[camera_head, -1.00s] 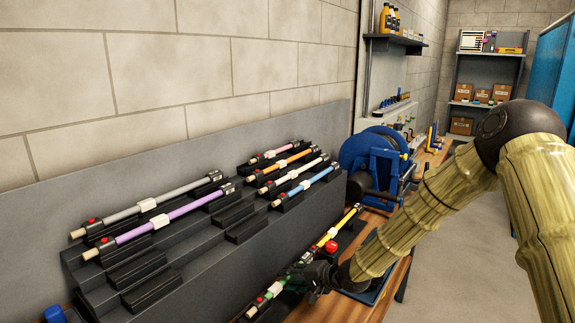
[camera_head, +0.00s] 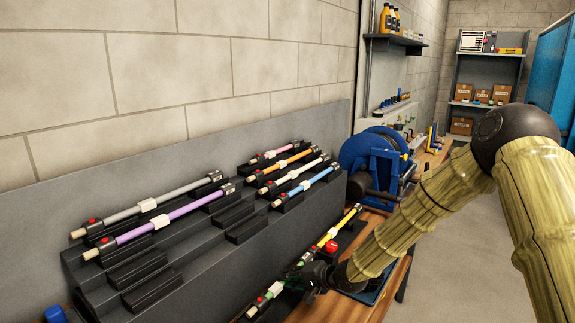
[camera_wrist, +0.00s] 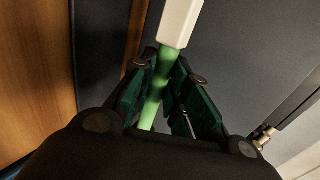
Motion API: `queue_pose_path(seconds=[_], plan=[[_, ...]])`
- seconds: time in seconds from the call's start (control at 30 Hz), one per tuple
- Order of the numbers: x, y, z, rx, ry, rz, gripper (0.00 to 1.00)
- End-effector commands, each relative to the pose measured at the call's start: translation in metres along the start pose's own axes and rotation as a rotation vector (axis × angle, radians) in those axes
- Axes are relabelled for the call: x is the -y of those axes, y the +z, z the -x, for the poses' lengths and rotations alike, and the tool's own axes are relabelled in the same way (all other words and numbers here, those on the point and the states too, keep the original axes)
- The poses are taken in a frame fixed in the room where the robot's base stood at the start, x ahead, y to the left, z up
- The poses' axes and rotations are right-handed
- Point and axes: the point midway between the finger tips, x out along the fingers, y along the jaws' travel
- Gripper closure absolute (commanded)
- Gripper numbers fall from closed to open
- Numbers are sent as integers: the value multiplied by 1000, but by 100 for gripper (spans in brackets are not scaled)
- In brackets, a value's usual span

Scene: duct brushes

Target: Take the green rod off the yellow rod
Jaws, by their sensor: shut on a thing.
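The green rod (camera_head: 261,301) lies low in the middle of the head view, with a white collar (camera_head: 275,289) and a dark end. The yellow rod (camera_head: 343,222) lies further back, roughly in line with it. Dark parts sit between the two colours, and I cannot tell how they are joined there. My gripper (camera_head: 298,280) is shut on the green rod. In the wrist view the green rod (camera_wrist: 157,90) passes between the green-padded fingers (camera_wrist: 160,98), with a white collar (camera_wrist: 180,22) just beyond them.
A dark stepped rack (camera_head: 195,262) on the left holds a grey rod (camera_head: 180,192), a purple rod (camera_head: 185,216) and several shorter-looking coloured rods. A blue reel (camera_head: 372,160) stands behind the yellow rod. A red knob (camera_head: 331,247) is close beside it. Floor at right is clear.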

Motion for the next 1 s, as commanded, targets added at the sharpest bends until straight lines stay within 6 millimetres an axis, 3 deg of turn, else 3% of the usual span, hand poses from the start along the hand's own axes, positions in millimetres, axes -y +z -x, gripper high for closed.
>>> queue_pose_path(seconds=[1.0], plan=[[0, 29, 0, 1, 1, -1, 100]])
